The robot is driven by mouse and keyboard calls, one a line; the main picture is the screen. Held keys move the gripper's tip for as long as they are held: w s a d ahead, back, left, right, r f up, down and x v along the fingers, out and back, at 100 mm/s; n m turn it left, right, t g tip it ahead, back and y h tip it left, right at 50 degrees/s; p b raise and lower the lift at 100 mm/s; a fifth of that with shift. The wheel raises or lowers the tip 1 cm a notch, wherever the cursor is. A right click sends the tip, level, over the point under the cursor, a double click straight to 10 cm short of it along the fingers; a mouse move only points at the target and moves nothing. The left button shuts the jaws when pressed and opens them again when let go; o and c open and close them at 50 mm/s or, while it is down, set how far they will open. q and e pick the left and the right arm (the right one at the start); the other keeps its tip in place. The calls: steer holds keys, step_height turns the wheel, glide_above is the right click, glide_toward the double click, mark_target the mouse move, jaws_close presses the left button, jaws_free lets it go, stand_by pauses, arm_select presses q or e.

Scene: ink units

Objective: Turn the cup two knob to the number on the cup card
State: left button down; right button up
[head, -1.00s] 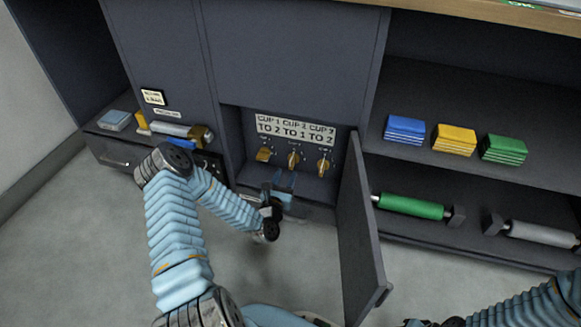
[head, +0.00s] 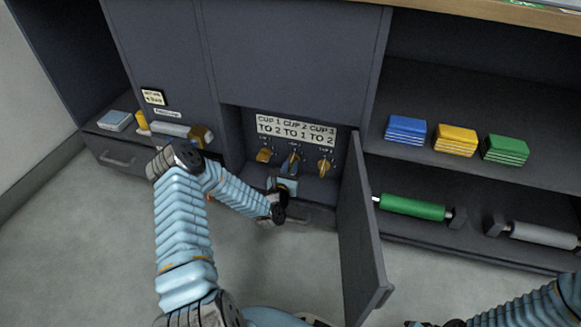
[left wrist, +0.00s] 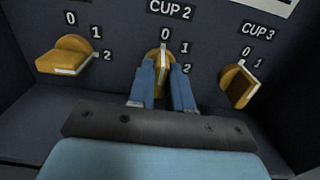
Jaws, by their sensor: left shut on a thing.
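The cup two knob (left wrist: 163,62) is yellow with a white line and sits under the CUP 2 label in the left wrist view. Its line points up, close to the 0 mark. My left gripper (left wrist: 163,78) is shut on this knob, one blue finger on each side; in the head view the gripper (head: 290,166) hides most of it. The cup card (head: 295,130) above the knobs reads CUP 1 TO 2, CUP 2 TO 1, CUP 3 TO 2.
The cup one knob (left wrist: 66,57) points right, near 2. The cup three knob (left wrist: 239,85) is slanted. An open door (head: 362,235) stands right of the recess. Shelves to its right hold coloured blocks and a green roller (head: 411,206).

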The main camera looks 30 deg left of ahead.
arm_select(q)
steer(key=shift+m, duration=0.3)
steer(key=shift+f+m+b, duration=0.15)
steer(key=shift+m+b, duration=1.1)
steer(key=shift+m, duration=0.55)
steer(key=m+b, duration=0.1)
steer(key=m, duration=0.2)
steer(key=shift+d+b, duration=0.1)
steer(key=shift+b, duration=0.2)
steer(key=shift+w+r+m, duration=0.1)
steer(key=shift+r+m, duration=0.1)
steer(key=shift+m, duration=0.6)
steer(key=c, duration=1.1)
jaws_free()
steer(key=shift+w, duration=0.1)
